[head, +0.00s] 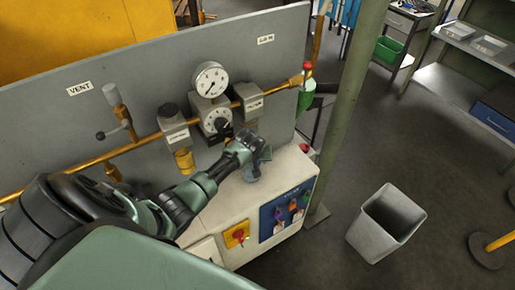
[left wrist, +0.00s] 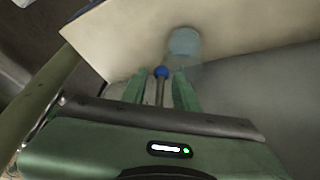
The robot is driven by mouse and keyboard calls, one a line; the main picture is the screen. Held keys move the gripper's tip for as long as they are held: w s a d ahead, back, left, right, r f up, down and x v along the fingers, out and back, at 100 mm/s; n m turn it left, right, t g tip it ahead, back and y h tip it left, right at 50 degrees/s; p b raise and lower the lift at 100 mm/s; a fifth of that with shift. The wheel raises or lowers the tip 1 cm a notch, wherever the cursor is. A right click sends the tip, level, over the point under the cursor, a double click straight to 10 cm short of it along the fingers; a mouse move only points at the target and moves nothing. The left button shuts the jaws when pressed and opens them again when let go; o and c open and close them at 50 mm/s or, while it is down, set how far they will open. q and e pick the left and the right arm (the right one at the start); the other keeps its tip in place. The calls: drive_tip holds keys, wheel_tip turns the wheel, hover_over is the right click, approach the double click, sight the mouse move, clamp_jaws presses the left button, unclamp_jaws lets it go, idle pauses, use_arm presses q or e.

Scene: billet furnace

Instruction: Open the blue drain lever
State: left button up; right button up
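The blue drain lever shows in the left wrist view as a thin metal rod with a blue ball end (left wrist: 161,72). A translucent bluish bowl (left wrist: 184,42) is just beyond it. My left gripper (left wrist: 160,84) is open, with a green finger on each side of the rod and a visible gap on both sides. In the head view my left gripper (head: 264,154) is in front of the grey panel, below the regulator and above the cream cabinet top. It hides the lever there. My right gripper is in neither view.
A pressure gauge (head: 210,79), a regulator dial (head: 215,123) and brass pipe (head: 148,141) are mounted on the grey panel (head: 150,65). The cream cabinet (head: 225,212) stands below. A green post (head: 348,110) and grey bin (head: 387,223) are to the right.

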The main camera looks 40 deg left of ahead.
use_arm(q)
drive_tip(key=shift+r, duration=0.1)
drive_tip(key=s+d+r+b, duration=0.2)
drive_tip(key=s, duration=0.4)
drive_tip(key=s+d+r+b, duration=0.2)
drive_tip(key=s+d, duration=0.1)
drive_tip(key=s, duration=0.4)
drive_tip(key=shift+s+d+r+b, duration=0.15)
drive_tip(key=shift+d+b, duration=0.05)
drive_tip(key=shift+b, duration=0.1)
